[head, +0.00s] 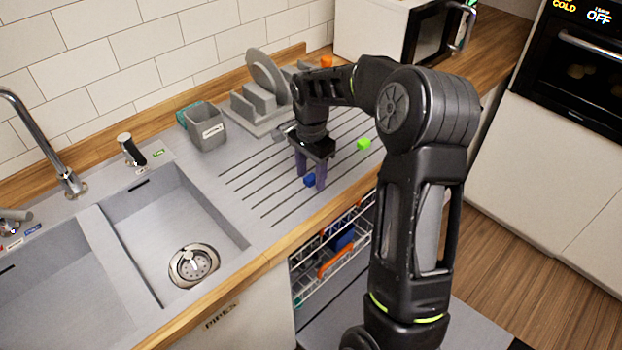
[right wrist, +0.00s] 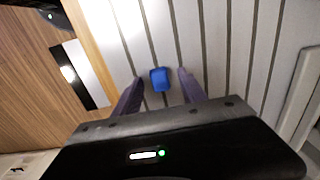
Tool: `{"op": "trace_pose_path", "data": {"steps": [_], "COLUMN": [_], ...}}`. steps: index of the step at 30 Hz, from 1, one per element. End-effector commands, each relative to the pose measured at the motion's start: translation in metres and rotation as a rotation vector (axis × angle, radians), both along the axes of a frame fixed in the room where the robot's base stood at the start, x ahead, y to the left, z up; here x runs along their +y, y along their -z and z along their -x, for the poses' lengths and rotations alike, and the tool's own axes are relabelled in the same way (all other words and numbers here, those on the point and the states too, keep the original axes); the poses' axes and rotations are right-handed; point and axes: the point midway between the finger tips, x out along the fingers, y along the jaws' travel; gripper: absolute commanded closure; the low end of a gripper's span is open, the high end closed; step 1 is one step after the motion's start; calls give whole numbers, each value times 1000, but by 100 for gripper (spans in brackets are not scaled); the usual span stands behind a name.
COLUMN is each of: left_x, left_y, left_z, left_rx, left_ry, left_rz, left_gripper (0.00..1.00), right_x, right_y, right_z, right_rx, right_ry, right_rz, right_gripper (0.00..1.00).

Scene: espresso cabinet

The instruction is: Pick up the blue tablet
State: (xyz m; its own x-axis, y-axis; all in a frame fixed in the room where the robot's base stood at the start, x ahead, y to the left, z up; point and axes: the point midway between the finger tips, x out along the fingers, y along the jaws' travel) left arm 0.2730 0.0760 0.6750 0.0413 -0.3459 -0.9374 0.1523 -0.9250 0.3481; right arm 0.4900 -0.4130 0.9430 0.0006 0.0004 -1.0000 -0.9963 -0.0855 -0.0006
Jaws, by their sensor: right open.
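The blue tablet (head: 309,181) is a small blue block lying on the grooved grey drainboard (head: 262,196), near its front edge. In the right wrist view the tablet (right wrist: 160,79) lies flat just beyond and between the two fingertips. My right gripper (head: 309,184) is open and points down over the drainboard, its purple fingers on either side of the tablet in the head view. In the right wrist view its fingers (right wrist: 160,85) are apart with nothing between them that I can see held. My left gripper is not in view.
A grey dish rack (head: 262,104) and a grey holder (head: 205,127) stand behind. The sink (head: 165,235) is at the left. An open dishwasher rack (head: 335,250) sits below the counter's front edge.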

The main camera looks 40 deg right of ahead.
Motion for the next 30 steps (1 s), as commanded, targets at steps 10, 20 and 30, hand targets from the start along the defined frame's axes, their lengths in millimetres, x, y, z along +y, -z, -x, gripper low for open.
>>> {"op": "trace_pose_path", "data": {"steps": [10,20,30], "left_x": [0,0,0], "left_y": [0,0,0], "left_z": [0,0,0], "left_rx": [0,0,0], "left_ry": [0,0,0], "left_rz": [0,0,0], "left_gripper": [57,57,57], "right_x": [0,0,0], "right_y": [0,0,0], "right_z": [0,0,0], "right_rx": [0,0,0], "right_ry": [0,0,0], "right_rz": [0,0,0], "right_gripper": [54,81,100]}}
